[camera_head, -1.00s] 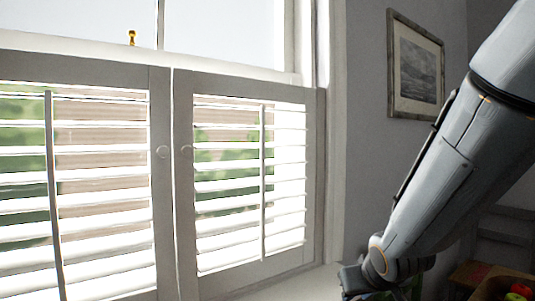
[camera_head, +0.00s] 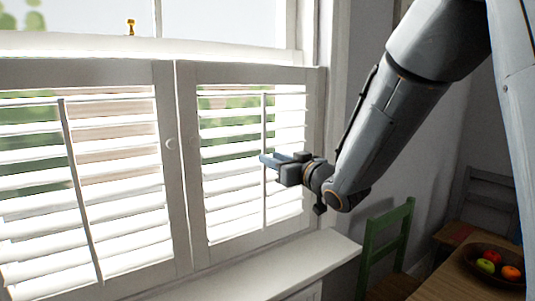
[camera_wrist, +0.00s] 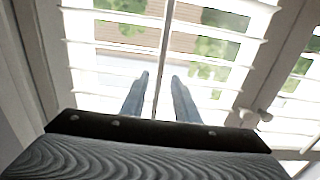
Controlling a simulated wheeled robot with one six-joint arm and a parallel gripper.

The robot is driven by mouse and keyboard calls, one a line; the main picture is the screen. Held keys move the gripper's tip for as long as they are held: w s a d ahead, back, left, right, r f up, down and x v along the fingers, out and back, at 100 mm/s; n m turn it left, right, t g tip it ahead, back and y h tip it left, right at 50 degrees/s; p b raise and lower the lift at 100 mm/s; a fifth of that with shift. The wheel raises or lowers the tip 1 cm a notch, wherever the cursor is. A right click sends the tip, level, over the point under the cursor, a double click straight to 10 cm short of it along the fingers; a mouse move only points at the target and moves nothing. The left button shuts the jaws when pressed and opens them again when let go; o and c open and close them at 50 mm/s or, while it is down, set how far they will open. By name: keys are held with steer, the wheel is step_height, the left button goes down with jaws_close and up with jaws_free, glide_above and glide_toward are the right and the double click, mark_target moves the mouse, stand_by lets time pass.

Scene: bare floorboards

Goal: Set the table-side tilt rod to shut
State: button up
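The table-side shutter panel is the right one in the head view, with a thin upright tilt rod (camera_head: 264,120) down its white slats (camera_head: 228,184). The slats are open, with greenery showing through the gaps. My gripper (camera_head: 266,158) is at the rod about mid-height. In the wrist view the rod (camera_wrist: 165,40) runs between the two open fingers (camera_wrist: 159,84), with a gap on each side, and they do not appear closed on it. How far the fingertips reach past the rod is hard to tell.
The left panel has its own rod (camera_head: 78,185), slightly slanted. A white knob (camera_head: 170,144) sits on its frame. Below is a white sill (camera_head: 300,262). At right are a green chair (camera_head: 388,245) and a wooden table (camera_head: 445,283) with a fruit bowl (camera_head: 470,257).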

mark_target(265, 142)
steer(key=x, duration=0.3)
steer(key=shift+p, duration=0.3)
jaws_close()
steer(key=shift+r+p, duration=0.85)
steer(key=shift+r, duration=1.25)
jaws_free()
steer(key=shift+f, duration=0.1)
steer(key=b+v, duration=0.2)
steer(key=v, duration=0.5)
steer(key=shift+s+d, duration=0.25)
steer(key=shift+s, duration=0.05)
